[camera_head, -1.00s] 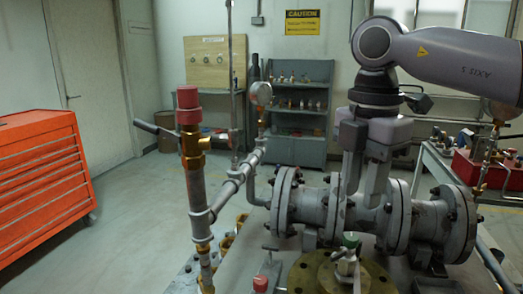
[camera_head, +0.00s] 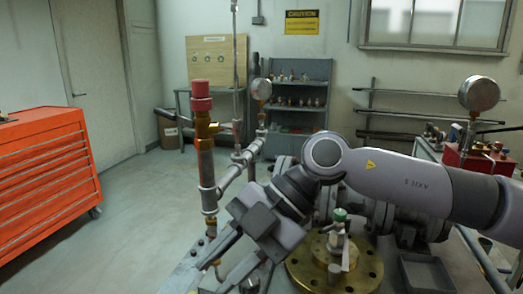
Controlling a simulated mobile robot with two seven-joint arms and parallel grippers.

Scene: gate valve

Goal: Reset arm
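My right arm comes in from the right across the picture. Its gripper (camera_head: 232,258) hangs low at the centre left, tilted down and to the left, with a gap between its two fingers. Nothing shows between them. It is in front of the pipework, right of the foot of the upright pipe (camera_head: 206,165) with a red cap and brass valve. The large grey flanged pipe (camera_head: 378,218) is partly hidden behind my arm. My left gripper is not in view.
A brass flange (camera_head: 365,268) carries a small green-topped valve (camera_head: 339,216), close to my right arm. A grey tray (camera_head: 425,272) lies at lower right. A red box (camera_head: 472,161) stands on the right bench. An orange tool cabinet (camera_head: 45,175) stands left; the floor between is clear.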

